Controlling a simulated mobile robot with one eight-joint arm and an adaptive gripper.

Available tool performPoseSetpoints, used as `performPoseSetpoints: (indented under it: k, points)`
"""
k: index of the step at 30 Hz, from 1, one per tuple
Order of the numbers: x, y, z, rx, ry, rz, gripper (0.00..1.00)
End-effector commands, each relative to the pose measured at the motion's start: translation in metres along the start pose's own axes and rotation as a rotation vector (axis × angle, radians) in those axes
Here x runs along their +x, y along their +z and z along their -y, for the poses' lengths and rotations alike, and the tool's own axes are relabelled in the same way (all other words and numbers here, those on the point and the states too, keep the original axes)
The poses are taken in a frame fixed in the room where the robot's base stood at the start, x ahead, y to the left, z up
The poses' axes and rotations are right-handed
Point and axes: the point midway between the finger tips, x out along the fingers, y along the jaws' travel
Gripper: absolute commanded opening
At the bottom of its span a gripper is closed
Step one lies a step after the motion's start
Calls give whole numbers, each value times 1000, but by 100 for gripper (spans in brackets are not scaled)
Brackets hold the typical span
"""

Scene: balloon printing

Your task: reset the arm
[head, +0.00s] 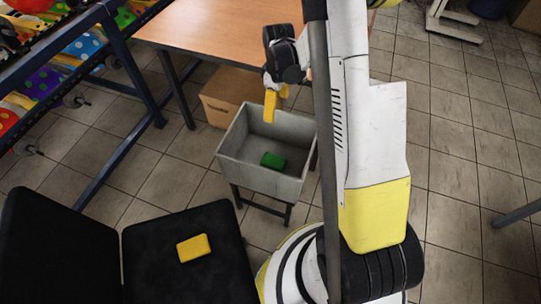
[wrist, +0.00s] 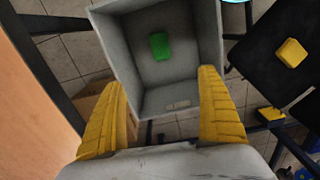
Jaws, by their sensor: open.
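My gripper (wrist: 161,110) has yellow fingers and is open and empty in the wrist view. In the head view my gripper (head: 270,105) hangs over the back part of a grey bin on legs, above its floor. A single finger shows clearly there.
The grey bin (head: 235,163) holds a green block (head: 272,160). A yellow block (head: 193,247) lies on a black chair seat (head: 150,270). A wooden table (head: 215,32) and a cardboard box (head: 222,98) stand behind the bin. A blue-framed rack (head: 135,65) with colourful items is at left.

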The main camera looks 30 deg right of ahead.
Motion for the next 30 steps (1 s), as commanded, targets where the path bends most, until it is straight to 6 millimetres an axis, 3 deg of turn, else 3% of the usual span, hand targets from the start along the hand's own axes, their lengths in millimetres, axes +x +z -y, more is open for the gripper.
performPoseSetpoints:
  k: [6, 23, 26, 30]
  points:
    - [-26, 0, 0, 0, 0, 0, 87]
    - [-31, 0, 1, 3, 3, -2, 87]
    - [-46, -2, 8, 22, 18, -15, 87]
    - [-92, -6, 34, 91, 71, -66, 87]
